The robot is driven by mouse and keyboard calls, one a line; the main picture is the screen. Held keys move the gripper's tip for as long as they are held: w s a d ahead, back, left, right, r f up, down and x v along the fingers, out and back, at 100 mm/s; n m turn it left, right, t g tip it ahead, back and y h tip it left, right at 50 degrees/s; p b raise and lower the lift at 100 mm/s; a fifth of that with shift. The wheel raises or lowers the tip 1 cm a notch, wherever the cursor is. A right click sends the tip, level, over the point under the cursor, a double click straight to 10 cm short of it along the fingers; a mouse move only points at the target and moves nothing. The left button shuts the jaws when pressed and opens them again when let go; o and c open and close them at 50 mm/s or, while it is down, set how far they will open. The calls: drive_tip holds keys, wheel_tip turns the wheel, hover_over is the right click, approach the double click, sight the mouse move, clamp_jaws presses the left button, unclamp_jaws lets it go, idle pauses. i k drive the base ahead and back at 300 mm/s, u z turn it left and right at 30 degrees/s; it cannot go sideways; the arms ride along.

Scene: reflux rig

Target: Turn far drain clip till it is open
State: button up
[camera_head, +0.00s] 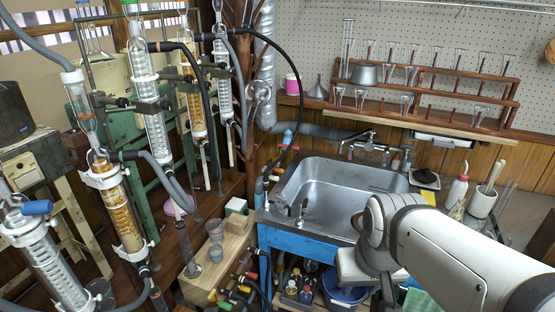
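I cannot tell for certain which part is the far drain clip. A blue fitting (287,139) shows by the black hose at the sink's back left corner, and another blue piece (259,186) shows lower down at the sink's left edge. Several small coloured handles (236,290), among them red, yellow and green, sit at the bottom left of the sink cabinet. Whether any of these is open or shut is too small to tell. My arm reaches in from the lower right, over the front of the sink. Its fingertips do not show.
The steel sink (330,195) is empty. Glass condensers (150,110) with hoses crowd the left. A wooden bench (203,262) with small cups stands left of the sink. A wooden glassware rack (430,85) is at the back. A bottle (458,186) and utensil pot (482,202) stand right.

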sight(280, 199)
drive_tip(key=i, duration=0.95)
drive_tip(key=z, duration=0.05)
